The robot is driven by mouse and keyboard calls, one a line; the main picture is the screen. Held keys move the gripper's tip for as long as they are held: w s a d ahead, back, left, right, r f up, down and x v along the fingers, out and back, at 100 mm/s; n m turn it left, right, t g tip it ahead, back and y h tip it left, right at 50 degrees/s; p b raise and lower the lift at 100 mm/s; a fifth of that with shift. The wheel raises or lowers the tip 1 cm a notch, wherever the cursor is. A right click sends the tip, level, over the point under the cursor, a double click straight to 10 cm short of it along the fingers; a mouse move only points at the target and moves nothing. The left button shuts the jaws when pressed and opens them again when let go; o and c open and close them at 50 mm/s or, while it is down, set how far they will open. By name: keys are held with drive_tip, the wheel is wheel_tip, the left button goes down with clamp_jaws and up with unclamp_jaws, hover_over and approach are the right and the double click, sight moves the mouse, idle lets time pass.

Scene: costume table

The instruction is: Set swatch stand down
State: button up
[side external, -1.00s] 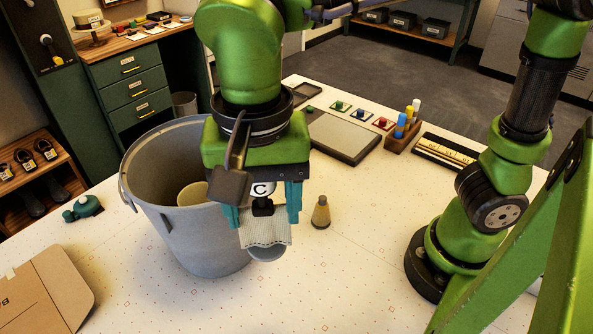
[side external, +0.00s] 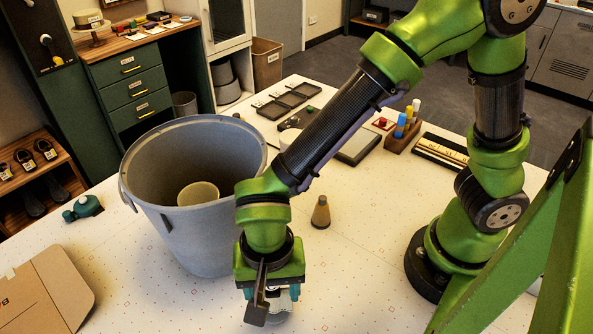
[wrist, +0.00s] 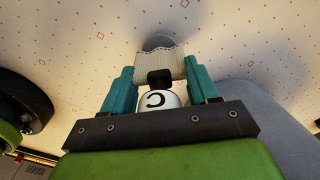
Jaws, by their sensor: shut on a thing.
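The swatch stand (wrist: 158,97) has a white rounded part marked C, a black clip, a pale cloth swatch (wrist: 160,62) and a grey round base (wrist: 157,42). My gripper (wrist: 160,72) has its two teal fingers shut on the stand in the wrist view. In the side external view my gripper (side external: 271,294) points down low over the front of the table, right of the bucket. There the stand's base (side external: 279,318) shows below the fingers, with the rest mostly hidden. I cannot tell whether the base touches the tabletop.
A large grey bucket (side external: 180,225) with a beige pot (side external: 198,193) in it stands close to the left. A brown cone-shaped object (side external: 320,213) stands behind my gripper. A cardboard piece (side external: 45,290) lies at the left edge. The table right of my gripper is clear.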

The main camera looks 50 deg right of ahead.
drive_tip(key=shift+f, duration=0.45)
drive_tip(key=shift+f, duration=0.1)
drive_tip(key=o, duration=1.2)
drive_tip(key=shift+o, duration=0.2)
wheel_tip(320, 180, up, 12)
drive_tip(key=shift+r, duration=0.15)
